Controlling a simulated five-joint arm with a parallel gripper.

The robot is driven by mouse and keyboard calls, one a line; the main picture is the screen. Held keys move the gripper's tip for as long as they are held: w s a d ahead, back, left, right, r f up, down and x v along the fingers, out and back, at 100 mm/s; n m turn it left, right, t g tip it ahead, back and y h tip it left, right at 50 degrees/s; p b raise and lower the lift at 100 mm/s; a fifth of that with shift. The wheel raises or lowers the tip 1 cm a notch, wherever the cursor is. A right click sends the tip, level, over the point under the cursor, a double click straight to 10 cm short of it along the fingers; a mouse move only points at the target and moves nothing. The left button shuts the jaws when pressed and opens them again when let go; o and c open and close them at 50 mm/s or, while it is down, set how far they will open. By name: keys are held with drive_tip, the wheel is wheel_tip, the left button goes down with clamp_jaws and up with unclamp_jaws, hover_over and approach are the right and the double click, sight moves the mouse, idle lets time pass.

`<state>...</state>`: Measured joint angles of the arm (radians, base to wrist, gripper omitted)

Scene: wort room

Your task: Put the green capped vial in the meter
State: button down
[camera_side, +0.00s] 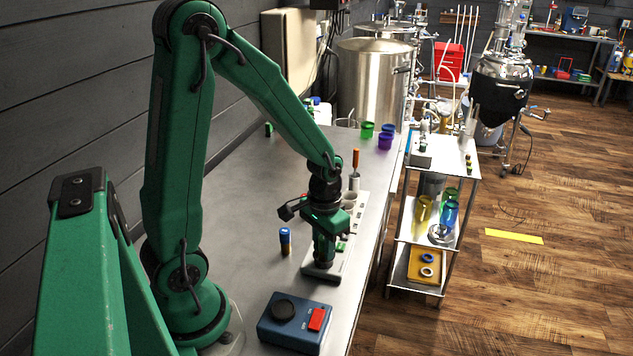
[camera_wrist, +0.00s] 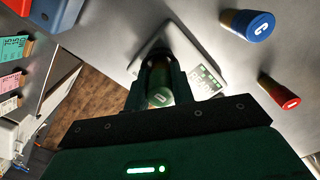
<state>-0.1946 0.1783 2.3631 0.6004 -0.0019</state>
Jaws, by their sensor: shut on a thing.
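My gripper (camera_side: 325,243) points straight down over a grey bench device with a pale keypad panel (camera_wrist: 208,82). In the wrist view, my gripper (camera_wrist: 160,72) is shut on the green capped vial (camera_wrist: 160,98), whose cap faces the camera. In the side view the fingers hide the vial. The vial's lower end is hidden, so I cannot tell whether it is inside the device or just above it. The device's base (camera_side: 321,272) shows under the fingers. I cannot tell for certain whether this device is the meter.
A blue capped vial (camera_side: 285,241) stands left of my gripper; it also shows in the wrist view (camera_wrist: 250,24), with a red capped vial (camera_wrist: 281,92). A blue box (camera_side: 293,324) with a black round lid sits at the near bench edge. Purple and green cups (camera_side: 385,140) stand far back.

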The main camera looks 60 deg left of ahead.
drive_tip(key=shift+s+f, duration=0.1)
drive_tip(key=shift+f, duration=0.35)
drive_tip(key=c, duration=1.3)
unclamp_jaws()
drive_tip(key=shift+o, duration=0.6)
wheel_tip(320, 180, up, 13)
drive_tip(key=shift+r, duration=0.2)
drive_tip(key=s+d+r+m+t, duration=0.2)
drive_tip(key=s+d+r+t, duration=0.3)
drive_tip(key=s+d+r, duration=0.1)
drive_tip(key=shift+s+r+t, duration=0.3)
drive_tip(key=shift+s+r, duration=0.2)
drive_tip(key=shift+s, duration=0.15)
